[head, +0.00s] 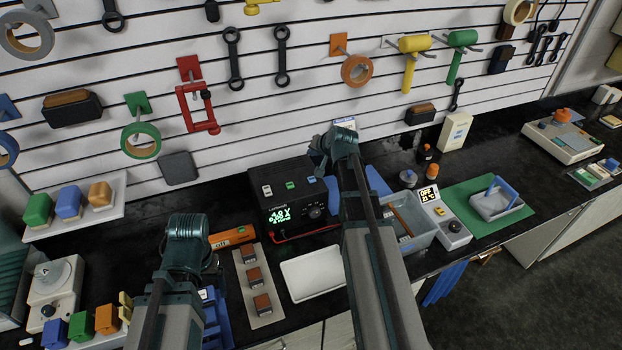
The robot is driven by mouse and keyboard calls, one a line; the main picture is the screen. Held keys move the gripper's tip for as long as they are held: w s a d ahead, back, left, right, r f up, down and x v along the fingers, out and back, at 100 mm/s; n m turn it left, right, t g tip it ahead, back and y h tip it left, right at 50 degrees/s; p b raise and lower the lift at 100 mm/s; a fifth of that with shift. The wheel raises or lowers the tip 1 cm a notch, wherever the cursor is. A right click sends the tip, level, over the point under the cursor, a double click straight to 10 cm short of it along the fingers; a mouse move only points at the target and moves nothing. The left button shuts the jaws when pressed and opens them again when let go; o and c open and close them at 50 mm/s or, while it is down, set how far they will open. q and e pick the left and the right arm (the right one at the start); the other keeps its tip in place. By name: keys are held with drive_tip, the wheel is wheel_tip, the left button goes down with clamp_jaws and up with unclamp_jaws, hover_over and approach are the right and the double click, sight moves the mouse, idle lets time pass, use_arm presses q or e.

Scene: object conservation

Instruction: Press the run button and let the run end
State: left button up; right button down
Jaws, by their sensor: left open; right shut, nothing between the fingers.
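No button marked as run can be made out. A black power supply (292,205) with a lit green display and a knob stands at the middle of the bench.
A white tray (313,273) and a strip with several brown blocks (256,310) lie in front. A grey bin (416,238) stands right of my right arm. A green mat (510,219) holds a grey basket. Tools hang on the slatted wall (310,90) behind.

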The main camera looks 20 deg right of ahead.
sight(313, 181)
drive_tip(key=shift+f, duration=0.1)
wheel_tip(313, 181, down, 9)
drive_tip(key=b, duration=0.8)
drive_tip(key=shift+b, duration=0.4)
idle(1.4)
drive_tip(key=shift+f+b, duration=0.25)
drive_tip(key=shift+b, duration=0.15)
drive_tip(key=shift+f+b, duration=0.35)
drive_tip(key=shift+b, duration=0.05)
idle(0.4)
drive_tip(key=shift+r, duration=0.1)
drive_tip(key=shift+r+p, duration=0.75)
drive_tip(key=shift+p, duration=0.1)
drive_tip(key=shift+r, duration=0.1)
